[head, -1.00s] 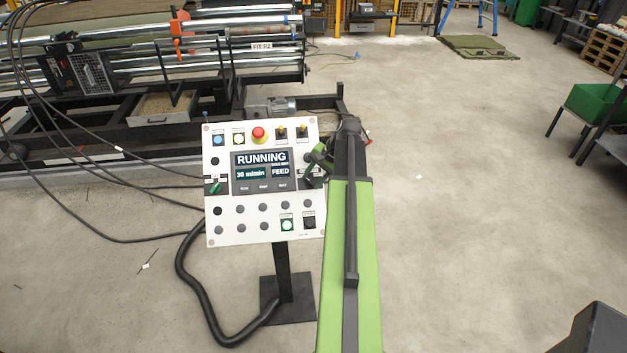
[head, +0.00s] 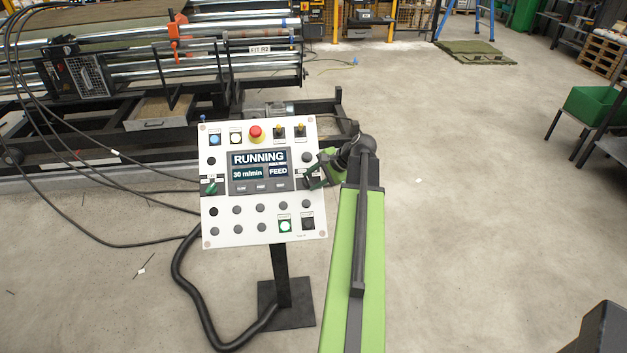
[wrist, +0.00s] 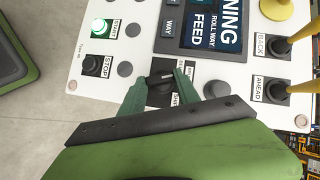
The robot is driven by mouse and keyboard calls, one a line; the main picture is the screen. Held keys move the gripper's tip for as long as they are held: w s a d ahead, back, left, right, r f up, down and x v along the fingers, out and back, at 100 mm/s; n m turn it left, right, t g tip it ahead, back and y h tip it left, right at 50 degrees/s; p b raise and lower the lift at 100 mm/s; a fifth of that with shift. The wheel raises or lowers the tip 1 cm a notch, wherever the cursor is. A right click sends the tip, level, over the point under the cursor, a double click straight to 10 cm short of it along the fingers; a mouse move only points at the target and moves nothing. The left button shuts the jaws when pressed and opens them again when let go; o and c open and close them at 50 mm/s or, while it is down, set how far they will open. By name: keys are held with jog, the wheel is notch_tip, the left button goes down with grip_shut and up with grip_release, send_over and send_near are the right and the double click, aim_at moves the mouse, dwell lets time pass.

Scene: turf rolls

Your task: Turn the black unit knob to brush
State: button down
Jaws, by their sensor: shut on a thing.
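The black unit knob (wrist: 160,88) sits on the white control panel (wrist: 125,62), and its label is partly covered by my fingers. My gripper (wrist: 160,92) is shut on the knob, with one green finger on each side of it in the wrist view. In the head view my gripper (head: 315,176) reaches the panel's right edge beside the screen. The screen (head: 259,172) reads RUNNING, 30 m/min and FEED. The knob itself is mostly hidden there by my gripper.
Close to the knob are the black STOP button (wrist: 91,65), the lit START button (wrist: 101,27) and the AHEAD lever (wrist: 275,90). A green selector (head: 211,187) is at the panel's left. The panel stands on a post with a black hose; floor to the right is clear.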

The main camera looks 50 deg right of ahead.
jog(key=shift+s, duration=0.1)
jog(key=c, duration=0.9)
grip_release()
jog(key=p+v, duration=1.3)
jog(key=v, duration=0.4)
jog(key=shift+s+r, duration=0.1)
jog(key=shift+r, duration=0.05)
